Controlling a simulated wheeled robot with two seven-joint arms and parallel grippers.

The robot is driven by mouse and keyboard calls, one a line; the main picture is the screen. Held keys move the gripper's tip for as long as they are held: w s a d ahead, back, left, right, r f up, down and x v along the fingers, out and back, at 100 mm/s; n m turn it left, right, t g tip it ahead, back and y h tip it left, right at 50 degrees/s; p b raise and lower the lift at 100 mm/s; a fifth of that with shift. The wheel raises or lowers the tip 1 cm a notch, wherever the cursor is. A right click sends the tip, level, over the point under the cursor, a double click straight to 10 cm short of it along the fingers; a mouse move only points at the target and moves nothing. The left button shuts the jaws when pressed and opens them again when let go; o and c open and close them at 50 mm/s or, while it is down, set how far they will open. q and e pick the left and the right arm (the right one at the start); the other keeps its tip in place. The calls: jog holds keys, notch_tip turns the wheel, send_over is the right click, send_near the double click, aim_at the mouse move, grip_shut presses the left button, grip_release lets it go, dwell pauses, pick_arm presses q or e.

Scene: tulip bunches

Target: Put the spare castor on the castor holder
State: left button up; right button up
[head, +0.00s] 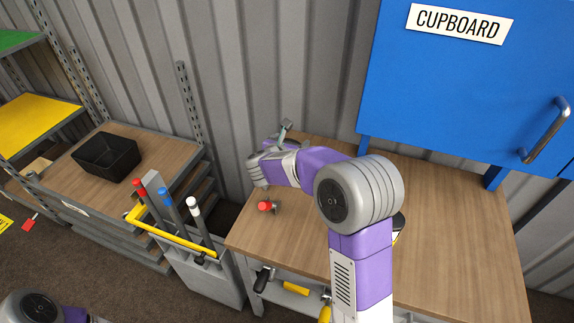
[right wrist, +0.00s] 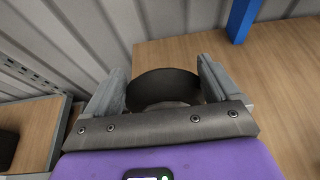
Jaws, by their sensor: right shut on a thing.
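My right gripper (head: 284,131) is over the back left part of the wooden workbench. In the right wrist view its two fingers (right wrist: 162,85) are on either side of a dark rounded thing, which looks like the wheel of the spare castor (right wrist: 163,84). The gripper is shut on it, and the gripper body hides its lower part. In the head view I cannot make out the castor. I cannot identify the castor holder for certain in either view. My left gripper is out of view.
A small red-topped fitting (head: 265,206) is at the workbench's (head: 455,235) left side, below my right wrist. A blue cupboard (head: 450,100) hangs over the back right. A grey bin with coloured-ended tools (head: 203,280) stands left. A black tray (head: 107,155) sits on the left shelf.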

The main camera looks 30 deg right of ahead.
jog(key=shift+s+f, duration=0.1)
jog(key=shift+f, duration=0.45)
jog(key=shift+f+b, duration=0.9)
jog(key=shift+f, duration=1.7)
jog(key=shift+f, duration=0.2)
jog(key=o, duration=1.6)
jog(key=shift+r, duration=0.1)
